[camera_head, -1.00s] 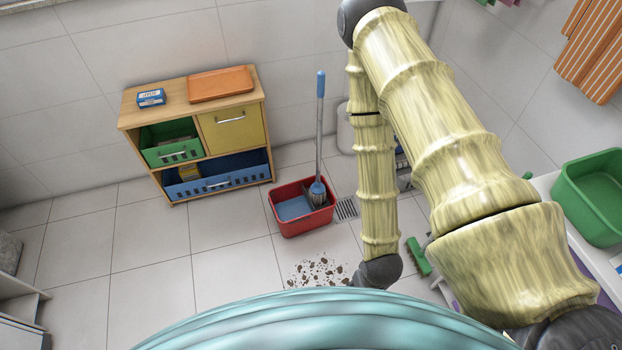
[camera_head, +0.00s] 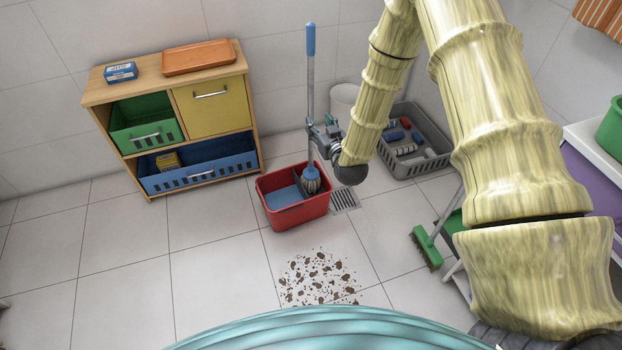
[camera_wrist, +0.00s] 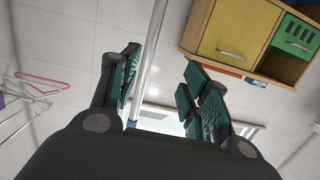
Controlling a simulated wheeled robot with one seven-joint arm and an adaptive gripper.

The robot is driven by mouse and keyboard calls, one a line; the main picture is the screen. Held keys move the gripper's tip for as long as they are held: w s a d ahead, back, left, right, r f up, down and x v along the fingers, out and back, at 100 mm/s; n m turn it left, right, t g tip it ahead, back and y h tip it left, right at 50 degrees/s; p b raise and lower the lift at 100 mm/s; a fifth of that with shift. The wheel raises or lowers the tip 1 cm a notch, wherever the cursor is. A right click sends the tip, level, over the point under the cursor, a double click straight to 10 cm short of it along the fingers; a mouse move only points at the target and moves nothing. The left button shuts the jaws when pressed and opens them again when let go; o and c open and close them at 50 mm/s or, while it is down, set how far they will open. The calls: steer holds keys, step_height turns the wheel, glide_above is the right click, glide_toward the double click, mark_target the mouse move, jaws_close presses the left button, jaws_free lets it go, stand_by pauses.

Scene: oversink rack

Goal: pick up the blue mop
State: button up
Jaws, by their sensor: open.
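The blue mop (camera_head: 310,90) stands upright in the red bucket (camera_head: 295,209), its blue and grey head resting inside and its blue grip at the top. My gripper (camera_head: 322,130) is beside the lower part of the grey pole in the head view. In the wrist view the pole (camera_wrist: 150,60) runs between the spread fingers of my gripper (camera_wrist: 163,90), nearer the left finger. The fingers are open. I cannot tell whether the left pads touch the pole.
A wooden cabinet (camera_head: 178,130) with green, yellow and blue drawers stands left of the bucket. A grey basket (camera_head: 415,150) and a white bin (camera_head: 342,98) are behind on the right. Brown dirt (camera_head: 318,278) lies on the floor in front. A green brush (camera_head: 425,247) is at right.

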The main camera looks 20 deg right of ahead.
mark_target(312, 93)
steer(key=shift+t, duration=0.8)
steer(key=w+r, duration=0.1)
steer(key=w, duration=0.1)
steer(key=w+b, duration=0.1)
steer(key=w, duration=0.2)
steer(key=w+d+r, duration=0.1)
steer(key=w, duration=0.1)
steer(key=shift+w+r+b, duration=0.15)
steer(key=shift+r+b, duration=0.2)
steer(key=shift+w+d+r+b, duration=0.1)
steer(key=shift+w+b, duration=0.2)
steer(key=shift+w, duration=1.35)
steer(key=shift+w+d+b, duration=0.1)
steer(key=shift+w+b, duration=0.2)
steer(key=shift+w, duration=1.3)
steer(key=shift+c, duration=0.4)
jaws_close()
